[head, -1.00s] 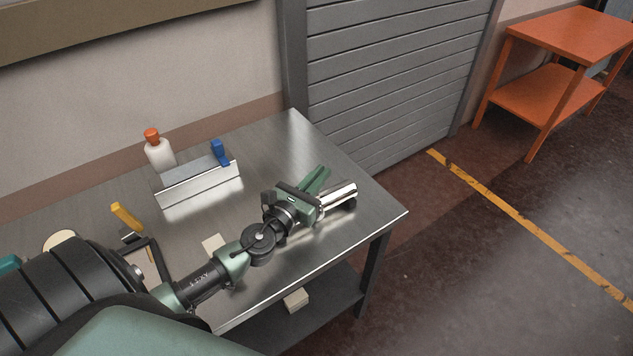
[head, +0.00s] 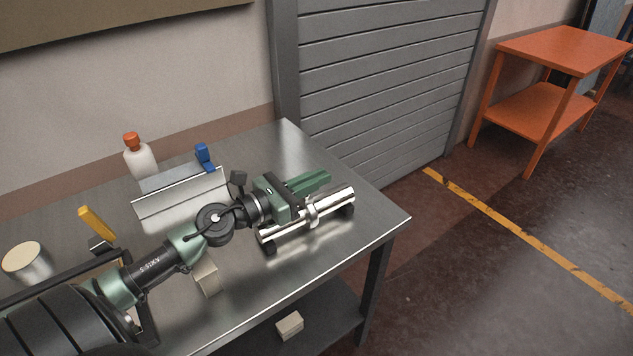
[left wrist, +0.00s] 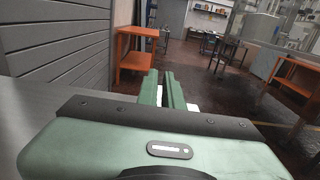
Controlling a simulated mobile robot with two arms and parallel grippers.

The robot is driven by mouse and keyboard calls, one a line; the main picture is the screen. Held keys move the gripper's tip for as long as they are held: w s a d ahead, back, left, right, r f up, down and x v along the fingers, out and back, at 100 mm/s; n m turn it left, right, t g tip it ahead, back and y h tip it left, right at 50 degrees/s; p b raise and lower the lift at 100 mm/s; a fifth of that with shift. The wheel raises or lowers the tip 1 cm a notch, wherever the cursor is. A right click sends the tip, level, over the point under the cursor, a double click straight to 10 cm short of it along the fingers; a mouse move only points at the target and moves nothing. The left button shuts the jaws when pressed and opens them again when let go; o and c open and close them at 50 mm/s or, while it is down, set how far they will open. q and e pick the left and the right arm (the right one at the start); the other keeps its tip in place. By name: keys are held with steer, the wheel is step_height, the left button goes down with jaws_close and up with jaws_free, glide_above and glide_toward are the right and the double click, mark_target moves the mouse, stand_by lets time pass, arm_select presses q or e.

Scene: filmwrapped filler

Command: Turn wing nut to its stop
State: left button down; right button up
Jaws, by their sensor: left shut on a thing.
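A shiny chrome tube fitting (head: 335,204) lies on the metal table, with a raised ring round its middle and dark feet under it. My left gripper (head: 318,180) reaches in from the left, and its green fingers lie over or just behind the tube, pointing right. The fingers also show in the left wrist view (left wrist: 168,90), nearly parallel with a narrow gap. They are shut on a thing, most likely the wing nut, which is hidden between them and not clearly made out. My right gripper is not in view.
The table (head: 330,265) also holds a white bottle with an orange cap (head: 140,158), an angled metal holder (head: 180,198) with a blue item (head: 205,158), a yellow-handled item (head: 97,223), a round tin (head: 25,265) and a pale block (head: 206,278). A grey shutter (head: 385,75) stands behind.

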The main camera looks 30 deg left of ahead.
arm_select(q)
steer(key=c, duration=1.6)
jaws_free()
steer(key=shift+o, duration=0.2)
step_height(320, 180, up, 9)
steer(key=p, duration=0.5)
step_height(320, 180, up, 11)
steer(key=p, duration=0.3)
